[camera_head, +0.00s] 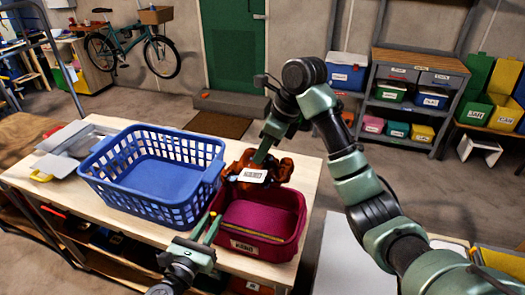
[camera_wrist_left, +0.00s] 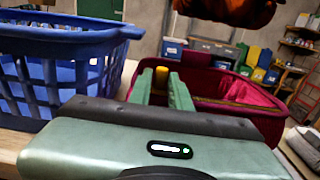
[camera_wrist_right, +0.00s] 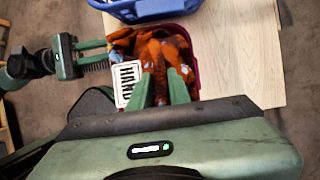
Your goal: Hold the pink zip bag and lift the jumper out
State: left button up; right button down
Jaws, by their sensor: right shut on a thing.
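The pink zip bag (camera_head: 285,242) stands open on the table, to the right of the blue basket; its dark pink lining shows. The orange-brown jumper (camera_head: 283,168) is bunched in my right gripper (camera_head: 258,160), which is shut on it. In the left wrist view the jumper (camera_wrist_left: 238,12) hangs above the bag (camera_wrist_left: 225,85). In the right wrist view the jumper (camera_wrist_right: 165,50) covers most of the bag. My left gripper (camera_head: 208,229) has its fingers apart at the bag's left side. Whether the bag's wall lies between them is not clear.
The blue basket (camera_head: 137,180) fills the table's middle, close to the left gripper. A white label card (camera_wrist_right: 128,84) shows beside the jumper. Grey and white items (camera_head: 68,150) lie at the table's left end. Shelves (camera_head: 412,95) with bins stand at the back right.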

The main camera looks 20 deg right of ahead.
pick_arm(q)
jog(key=shift+o, duration=0.7)
jog(key=shift+f, duration=0.2)
jog(key=v, duration=1.2)
